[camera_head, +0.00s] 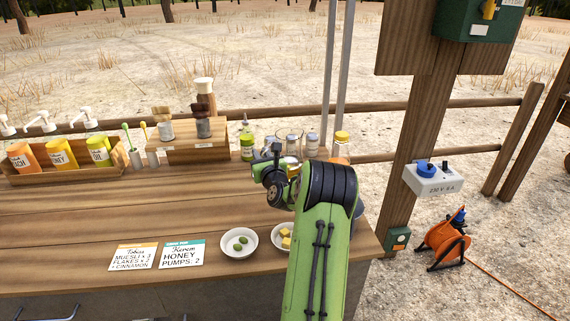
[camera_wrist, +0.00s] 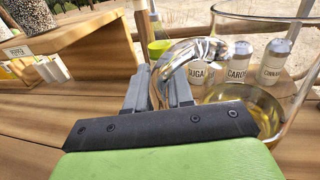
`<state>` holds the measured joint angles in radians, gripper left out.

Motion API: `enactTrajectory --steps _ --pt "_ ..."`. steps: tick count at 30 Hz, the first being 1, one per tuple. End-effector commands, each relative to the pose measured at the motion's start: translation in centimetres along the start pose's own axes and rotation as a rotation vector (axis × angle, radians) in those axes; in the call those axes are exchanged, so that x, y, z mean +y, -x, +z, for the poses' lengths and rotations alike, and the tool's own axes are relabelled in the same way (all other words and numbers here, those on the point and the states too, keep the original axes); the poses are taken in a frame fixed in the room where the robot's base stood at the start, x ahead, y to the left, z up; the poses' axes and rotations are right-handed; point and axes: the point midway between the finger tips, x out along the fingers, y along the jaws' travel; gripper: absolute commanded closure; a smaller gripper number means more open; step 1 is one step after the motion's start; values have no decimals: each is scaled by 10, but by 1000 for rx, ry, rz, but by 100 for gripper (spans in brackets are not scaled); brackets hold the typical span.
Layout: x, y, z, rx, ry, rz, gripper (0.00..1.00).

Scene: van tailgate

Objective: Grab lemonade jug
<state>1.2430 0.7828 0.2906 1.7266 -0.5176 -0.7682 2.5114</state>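The lemonade jug (camera_wrist: 268,100) is clear glass with yellow liquid low inside; it fills the right of the wrist view. Its curved glass handle (camera_wrist: 195,48) reaches left and down between the two grey fingers of my gripper (camera_wrist: 160,88). The fingers stand close together with the handle filling the narrow gap, so my gripper looks shut on it. In the head view my gripper (camera_head: 272,165) is low over the counter's right part, and the jug is mostly hidden behind my arm and hard to make out. I cannot tell whether its base touches the counter.
Labelled shaker jars (camera_wrist: 240,62) stand just behind the jug. A green bottle (camera_head: 247,140) stands behind my gripper. A wooden riser (camera_head: 187,150) is to its left. Bowls (camera_head: 239,243) and order cards (camera_head: 182,254) lie at the front. The counter's left-middle (camera_head: 90,215) is clear.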

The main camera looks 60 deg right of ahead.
Motion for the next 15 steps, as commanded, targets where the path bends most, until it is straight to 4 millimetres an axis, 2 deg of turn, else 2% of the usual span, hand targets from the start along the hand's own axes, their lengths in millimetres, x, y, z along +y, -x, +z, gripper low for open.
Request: enactTrajectory --steps 2,15 --pt "0 0 0 0 1 0 100" --pt "-1 0 1 -2 5 -2 100"
